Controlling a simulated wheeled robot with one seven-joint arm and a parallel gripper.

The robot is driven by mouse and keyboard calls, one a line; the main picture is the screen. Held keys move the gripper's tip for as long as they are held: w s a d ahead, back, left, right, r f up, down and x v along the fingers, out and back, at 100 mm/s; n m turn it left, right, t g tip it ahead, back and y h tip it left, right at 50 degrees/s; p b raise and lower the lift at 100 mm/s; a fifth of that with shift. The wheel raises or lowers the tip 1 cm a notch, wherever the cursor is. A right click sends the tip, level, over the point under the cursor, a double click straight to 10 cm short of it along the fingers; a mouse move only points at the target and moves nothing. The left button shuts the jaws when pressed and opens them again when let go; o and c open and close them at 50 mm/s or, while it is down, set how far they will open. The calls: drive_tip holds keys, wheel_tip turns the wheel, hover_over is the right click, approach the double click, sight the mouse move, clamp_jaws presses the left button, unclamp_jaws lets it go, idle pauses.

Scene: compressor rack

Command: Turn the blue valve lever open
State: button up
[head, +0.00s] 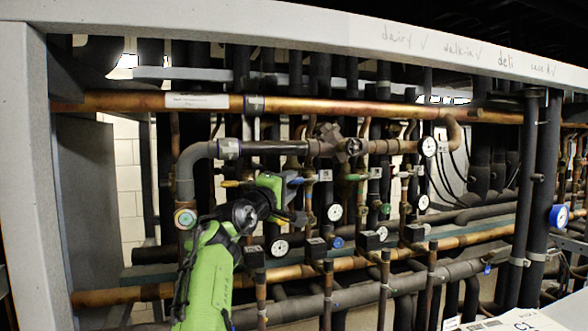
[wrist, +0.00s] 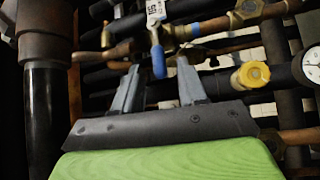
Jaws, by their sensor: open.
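The blue valve lever (wrist: 159,62) hangs down from a valve on a copper pipe in the wrist view, below a white tag. In the head view a small blue piece (head: 295,181), likely the same lever, shows just right of my green gripper (head: 285,196). In the wrist view my gripper (wrist: 158,72) is open, with one grey finger on each side of the lever's lower end in the picture. I cannot tell whether either finger touches it or how deep the lever sits between them. My gripper hides part of the pipework in the head view.
A yellow round cap (wrist: 250,75) and a white gauge (wrist: 312,64) are right of the fingers. A thick dark vertical pipe (wrist: 46,115) stands close on the left. A long copper pipe (head: 350,107) crosses above. Gauges and pipes crowd the rack; a grey frame post (head: 45,180) stands left.

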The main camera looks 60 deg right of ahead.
sight(295, 180)
drive_tip(key=d, duration=0.1)
drive_tip(key=d+r+p, duration=0.1)
drive_tip(key=d, duration=0.1)
drive_tip(key=shift+s+d, duration=0.15)
drive_tip(key=shift+d+f+p, duration=0.15)
drive_tip(key=shift+d+p, duration=0.2)
drive_tip(key=shift+a, duration=0.1)
drive_tip(key=shift+f, duration=0.1)
clamp_jaws()
